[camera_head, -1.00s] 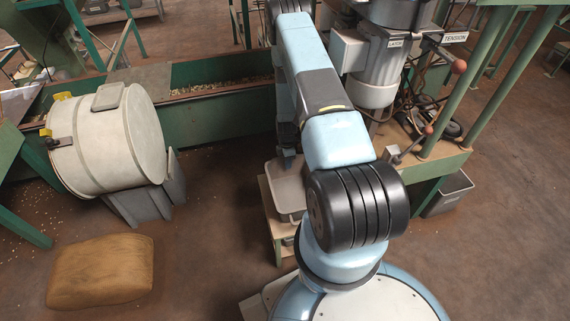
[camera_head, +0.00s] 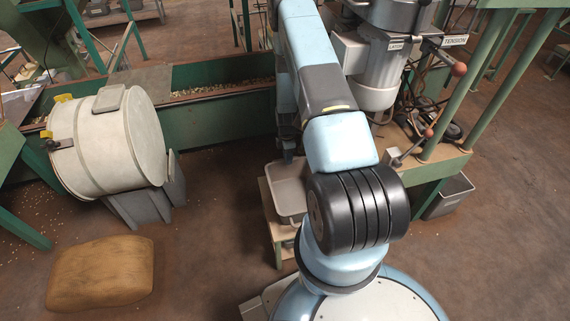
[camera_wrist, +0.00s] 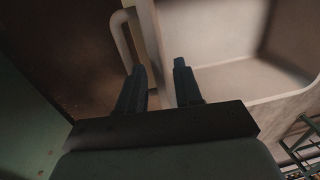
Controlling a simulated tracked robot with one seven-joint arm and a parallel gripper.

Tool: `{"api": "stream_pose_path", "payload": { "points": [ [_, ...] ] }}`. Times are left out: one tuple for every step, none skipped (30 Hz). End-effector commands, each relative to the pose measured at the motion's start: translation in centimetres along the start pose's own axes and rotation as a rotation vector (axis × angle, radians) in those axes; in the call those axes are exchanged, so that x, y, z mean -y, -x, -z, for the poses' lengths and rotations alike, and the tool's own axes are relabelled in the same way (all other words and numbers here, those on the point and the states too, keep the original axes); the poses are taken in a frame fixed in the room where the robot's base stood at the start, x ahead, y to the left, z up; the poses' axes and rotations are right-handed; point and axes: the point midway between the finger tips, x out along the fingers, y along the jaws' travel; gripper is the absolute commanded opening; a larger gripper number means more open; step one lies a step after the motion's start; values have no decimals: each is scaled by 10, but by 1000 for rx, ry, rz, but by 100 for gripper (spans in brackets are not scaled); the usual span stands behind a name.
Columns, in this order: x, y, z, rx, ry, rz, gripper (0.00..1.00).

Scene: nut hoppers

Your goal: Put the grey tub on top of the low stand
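A light grey tub (camera_head: 287,192) with an open top sits on a low stand with a wooden top and green legs (camera_head: 269,216), in the middle of the head view, partly hidden by my arm. My gripper (camera_head: 288,158) is at the tub's far side in the head view. In the wrist view my gripper (camera_wrist: 159,66) has its two fingers apart, with the tub's wall (camera_wrist: 150,35) running between them. A gap shows beside the right finger. The tub's pale inside (camera_wrist: 235,75) lies to the right and a handle (camera_wrist: 121,38) to the left.
A darker grey bin (camera_head: 448,196) stands on the floor at the right. A green bench with a motor (camera_head: 375,70) rises close right of my arm. A green trough (camera_head: 215,118) lies behind.

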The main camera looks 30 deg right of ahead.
Motion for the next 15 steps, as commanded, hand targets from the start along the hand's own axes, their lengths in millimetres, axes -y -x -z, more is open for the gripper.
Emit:
{"api": "stream_pose_path", "payload": {
  "points": [
    [0,11,0,0,0,-1,34],
    [0,16,0,0,1,-1,34],
    [0,23,0,0,1,-2,34],
    [-1,28,0,0,0,-3,34],
    [0,33,0,0,0,-2,34],
    [0,39,0,0,0,-1,34],
    [0,43,0,0,1,-1,34],
    [0,47,0,0,1,-1,34],
    [0,52,0,0,1,-1,34],
    [0,55,0,0,1,-1,34],
    [0,58,0,0,1,-1,34],
    [0,62,0,0,0,0,34],
    [0,63,0,0,0,0,34],
    [0,65,0,0,0,1,34],
    [0,67,0,0,0,1,34]
  ]
}}
